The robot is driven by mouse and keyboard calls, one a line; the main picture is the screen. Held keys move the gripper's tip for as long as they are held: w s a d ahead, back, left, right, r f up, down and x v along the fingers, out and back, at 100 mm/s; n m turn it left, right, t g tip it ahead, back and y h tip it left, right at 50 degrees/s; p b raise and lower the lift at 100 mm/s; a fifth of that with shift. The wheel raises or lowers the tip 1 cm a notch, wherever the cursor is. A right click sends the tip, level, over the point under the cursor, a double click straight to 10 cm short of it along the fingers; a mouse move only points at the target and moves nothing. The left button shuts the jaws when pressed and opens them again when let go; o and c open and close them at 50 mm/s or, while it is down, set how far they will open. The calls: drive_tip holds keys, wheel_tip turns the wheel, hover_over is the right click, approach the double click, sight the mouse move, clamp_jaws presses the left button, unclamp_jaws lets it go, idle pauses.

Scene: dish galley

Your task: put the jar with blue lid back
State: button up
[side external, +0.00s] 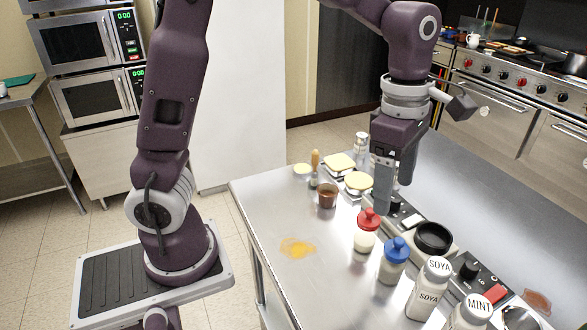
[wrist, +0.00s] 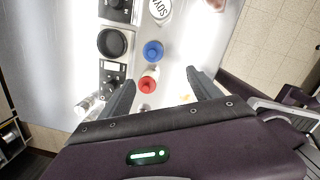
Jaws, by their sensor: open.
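The jar with the blue lid (side external: 392,262) stands upright on the steel table, between the red-lidded jar (side external: 366,232) and the soya bottle (side external: 429,288). In the wrist view its blue lid (wrist: 153,51) shows above and beyond the red lid (wrist: 148,83). My gripper (side external: 386,205) points down over the table, behind and above the red-lidded jar. In the wrist view its two fingers (wrist: 160,80) are spread apart with nothing held between them. The blue-lidded jar is apart from the fingers.
A dark round bowl (side external: 433,238) sits on a scale-like device right of the jars. A mint bottle (side external: 470,312) stands at the front. A brown cup (side external: 327,195), topped pale items (side external: 340,162) and a yellow spill (side external: 297,247) lie left. The table's left front is mostly clear.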

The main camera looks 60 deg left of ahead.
drive_tip(key=s+a+r+m+t, duration=0.2)
drive_tip(key=s+a+m, duration=0.1)
drive_tip(key=s+m, duration=0.6)
drive_tip(key=s+a+r+m+t, duration=0.3)
drive_tip(key=s+m, duration=0.7)
drive_tip(key=m, duration=0.4)
drive_tip(key=shift+s+a+y, duration=0.25)
drive_tip(key=shift+s+y, duration=0.05)
drive_tip(key=shift+y, duration=0.1)
